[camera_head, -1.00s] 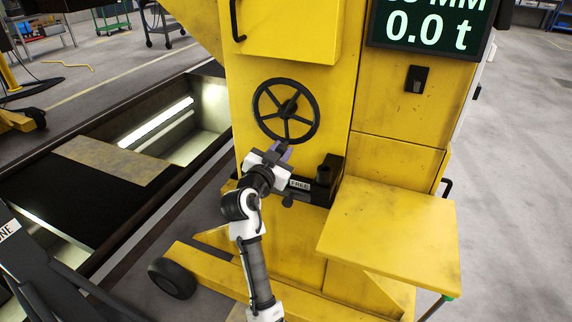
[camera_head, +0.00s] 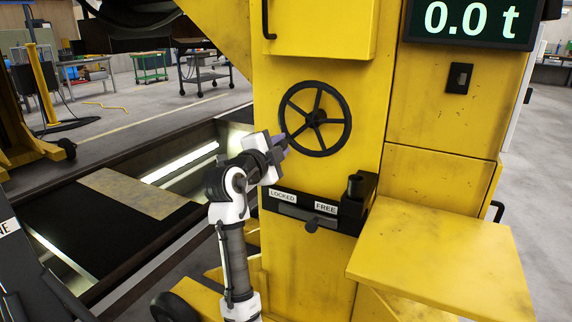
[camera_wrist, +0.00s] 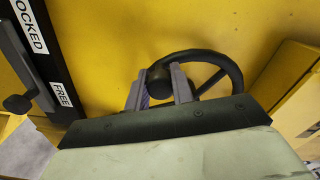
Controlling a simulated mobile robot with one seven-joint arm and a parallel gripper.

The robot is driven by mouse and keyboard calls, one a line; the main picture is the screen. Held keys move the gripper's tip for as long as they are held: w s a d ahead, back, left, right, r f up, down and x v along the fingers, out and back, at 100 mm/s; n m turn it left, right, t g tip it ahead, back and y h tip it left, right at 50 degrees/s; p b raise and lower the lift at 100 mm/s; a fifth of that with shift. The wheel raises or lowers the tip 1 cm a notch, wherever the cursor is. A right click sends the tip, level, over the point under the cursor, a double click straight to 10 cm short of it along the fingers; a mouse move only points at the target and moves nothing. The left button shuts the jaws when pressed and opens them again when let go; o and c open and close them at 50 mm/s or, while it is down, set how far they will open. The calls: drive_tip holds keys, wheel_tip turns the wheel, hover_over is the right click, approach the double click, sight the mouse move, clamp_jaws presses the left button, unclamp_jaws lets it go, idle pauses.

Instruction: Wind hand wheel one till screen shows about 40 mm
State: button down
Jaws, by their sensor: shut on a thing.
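The black hand wheel (camera_head: 346,124), with several spokes, is on the front of the yellow lifting jack (camera_head: 400,140). My gripper (camera_head: 284,144) is at the lower left of its rim in the head view. In the wrist view my gripper (camera_wrist: 160,88) has its two grey fingers shut on the wheel's dark round handle (camera_wrist: 158,83); the wheel rim (camera_wrist: 225,62) curves off to the right behind. The screen (camera_head: 472,20) at the top shows 0.0 t; its mm line is cut off by the frame's top edge.
A yellow shelf (camera_head: 440,270) juts out at the lower right. An open pit (camera_head: 110,230) lies to the left. A black switch (camera_head: 459,78) is under the screen.

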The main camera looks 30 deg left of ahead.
drive_tip(key=shift+a+r+m+b, duration=0.6)
drive_tip(key=shift+r+m+b, duration=0.15)
drive_tip(key=shift+m, duration=0.55)
drive_tip(key=c, duration=1.2)
unclamp_jaws()
drive_tip(key=shift+r, duration=0.1)
drive_tip(key=s+b, duration=0.1)
drive_tip(key=s, duration=1.2)
drive_tip(key=shift+s+a, duration=0.25)
drive_tip(key=shift+s, duration=0.15)
